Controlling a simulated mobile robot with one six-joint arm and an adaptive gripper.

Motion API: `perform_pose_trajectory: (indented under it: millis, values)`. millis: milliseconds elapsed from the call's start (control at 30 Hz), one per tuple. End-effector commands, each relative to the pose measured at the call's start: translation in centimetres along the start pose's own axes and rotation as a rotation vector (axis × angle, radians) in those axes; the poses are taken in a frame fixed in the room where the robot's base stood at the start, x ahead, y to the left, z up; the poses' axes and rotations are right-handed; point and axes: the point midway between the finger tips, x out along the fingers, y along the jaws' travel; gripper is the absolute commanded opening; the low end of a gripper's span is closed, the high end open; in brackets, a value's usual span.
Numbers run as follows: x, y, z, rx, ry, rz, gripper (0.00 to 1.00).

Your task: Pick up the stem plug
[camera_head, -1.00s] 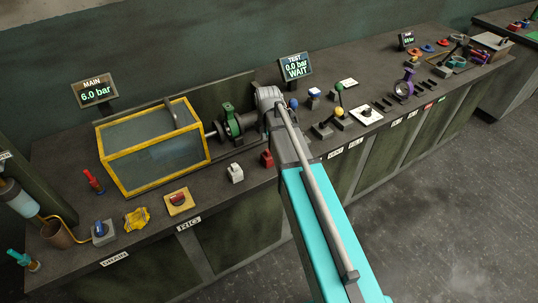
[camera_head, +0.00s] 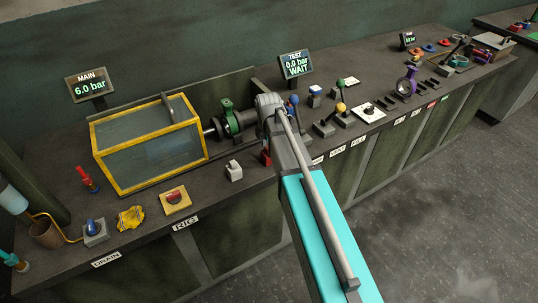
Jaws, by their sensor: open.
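I cannot pick out the stem plug for certain among the small parts on the bench. My arm reaches from the lower right up to the bench, and its far joint stands in front of the green-collared valve fixture (camera_head: 229,117). My gripper is not visible; the arm's far end hides whatever is beyond it. A red block (camera_head: 266,158) sits beside the arm, partly covered by it. A white block (camera_head: 234,171) stands left of that.
A yellow-framed clear box (camera_head: 150,150) stands left of the fixture. Lever knobs, yellow (camera_head: 340,107) and blue (camera_head: 293,99), rise right of the arm. A tray (camera_head: 494,44) is at the far right end. The TEST display (camera_head: 295,65) reads 0.0 bar WAIT.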

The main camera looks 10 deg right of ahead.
Motion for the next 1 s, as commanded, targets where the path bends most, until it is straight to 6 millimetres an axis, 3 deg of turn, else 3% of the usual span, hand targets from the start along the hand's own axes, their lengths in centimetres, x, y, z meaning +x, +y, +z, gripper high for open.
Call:
perform_pose_trajectory:
  millis: [700,1000]
  values:
    - [0.33,0.01,-0.04,-0.001,0.0,0.0,0.7]
    - [0.33,0.02,-0.06,-0.001,0.0,0.0,0.14]
